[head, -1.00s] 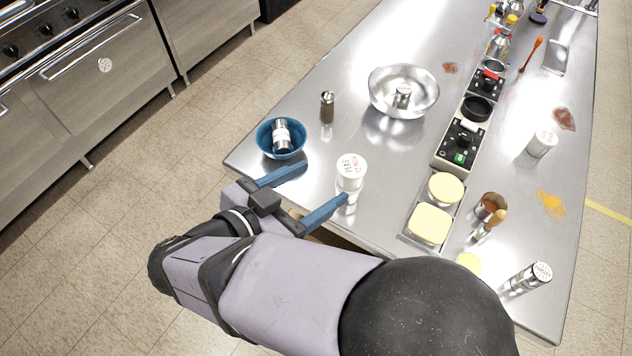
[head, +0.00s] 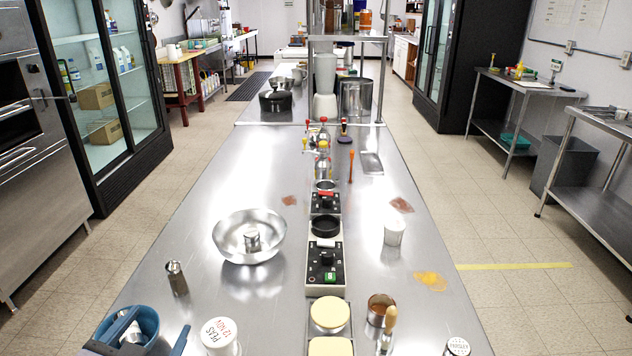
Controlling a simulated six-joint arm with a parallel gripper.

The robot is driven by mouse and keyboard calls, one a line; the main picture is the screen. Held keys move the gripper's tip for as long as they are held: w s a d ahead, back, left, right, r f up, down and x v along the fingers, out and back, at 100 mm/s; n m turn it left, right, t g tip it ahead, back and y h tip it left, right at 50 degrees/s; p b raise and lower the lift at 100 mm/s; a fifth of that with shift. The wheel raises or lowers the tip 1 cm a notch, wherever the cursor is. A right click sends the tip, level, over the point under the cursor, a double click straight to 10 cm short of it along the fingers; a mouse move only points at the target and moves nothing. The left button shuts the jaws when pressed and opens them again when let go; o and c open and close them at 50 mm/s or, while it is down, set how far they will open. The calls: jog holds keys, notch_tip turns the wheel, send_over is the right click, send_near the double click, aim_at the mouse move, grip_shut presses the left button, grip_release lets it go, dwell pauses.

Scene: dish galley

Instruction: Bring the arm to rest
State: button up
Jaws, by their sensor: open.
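My gripper (head: 148,346) is at the bottom left of the head view, cut off by the lower edge. The white-lidded peas shaker (head: 219,334) stands to the right of the right finger. Whether a finger touches the bowl cannot be told. Most of my arm is out of view.
Steel side tables (head: 520,84) stand at right.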

jog(key=w+d+r+n+y+p, duration=0.1)
jog(key=w+d+r+p, duration=0.1)
jog(key=w+d+r, duration=0.3)
jog(key=w+d+r+n+y+p, duration=0.1)
jog(key=w+r+p, duration=0.1)
jog(key=w, duration=0.5)
jog(key=w+d+n+g+p, duration=0.1)
jog(key=w+d+g+p, duration=0.1)
jog(key=d, duration=0.5)
jog(key=w+d+n+g+p, duration=0.1)
jog(key=w+d+n+p, duration=0.15)
jog(key=d, duration=0.45)
jog(key=s+d+f+g+h+p, duration=0.2)
jog(key=s+d+f+g+p, duration=0.15)
jog(key=s+d, duration=0.8)
jog(key=s+d+f+g+h+p, duration=0.25)
jog(key=s+d+g, duration=0.4)
jog(key=d, duration=0.85)
jog(key=shift+m+y, duration=0.35)
jog(key=shift+m, duration=0.5)
jog(key=s+a+f, duration=0.1)
jog(key=s+a+f+b, duration=0.1)
jog(key=s+f, duration=0.1)
jog(key=s+a+f+b, duration=0.1)
jog(key=shift+s+f, duration=0.4)
jog(key=shift+s+a+f+b, duration=0.2)
jog(key=shift+a+f+b, duration=0.05)
jog(key=shift+f+b, duration=0.1)
